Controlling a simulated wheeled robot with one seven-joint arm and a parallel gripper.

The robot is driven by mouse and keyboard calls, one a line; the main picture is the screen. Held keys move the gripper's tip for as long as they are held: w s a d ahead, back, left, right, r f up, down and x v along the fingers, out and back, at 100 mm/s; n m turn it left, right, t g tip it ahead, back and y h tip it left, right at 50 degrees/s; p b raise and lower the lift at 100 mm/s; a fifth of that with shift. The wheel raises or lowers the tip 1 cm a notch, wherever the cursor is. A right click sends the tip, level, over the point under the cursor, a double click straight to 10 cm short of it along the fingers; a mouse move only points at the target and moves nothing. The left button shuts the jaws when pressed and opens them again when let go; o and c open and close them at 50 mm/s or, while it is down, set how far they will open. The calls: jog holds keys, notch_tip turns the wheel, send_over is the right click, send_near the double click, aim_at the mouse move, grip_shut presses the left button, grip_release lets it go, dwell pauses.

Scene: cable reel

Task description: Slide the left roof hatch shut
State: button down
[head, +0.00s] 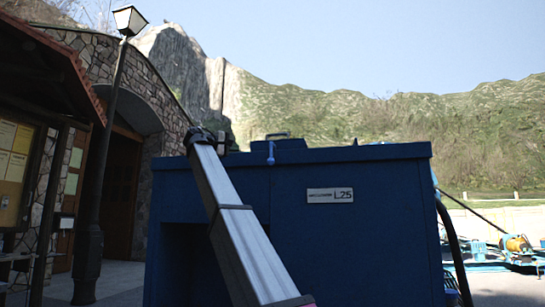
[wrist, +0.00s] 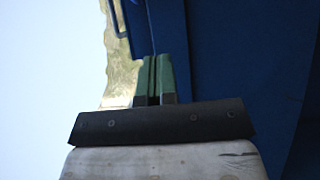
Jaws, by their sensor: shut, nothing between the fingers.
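A blue cabinet (head: 350,240) with a nameplate reading L25 fills the middle of the head view. A low raised blue part with a small handle (head: 277,135) shows on its roof; I cannot tell whether this is the left roof hatch, or how far any hatch is open. In the wrist view, my gripper (wrist: 154,58) has its green fingers shut together with nothing between them. They are close to a dark blue surface (wrist: 220,50); contact cannot be told. A blue bar handle (wrist: 113,22) shows at upper left there. My gripper is not clear in the head view.
The roof edge (head: 350,153) overhangs the cabinet front. A lamp post (head: 108,130) and stone building (head: 90,65) stand at left. Open sky lies above the roof.

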send_near(263, 152)
jog(key=d+f, duration=0.2)
jog(key=d, duration=0.2)
jog(key=shift+w+d+r, duration=0.1)
jog(key=shift+w+d, duration=0.05)
jog(key=shift+d, duration=1.7)
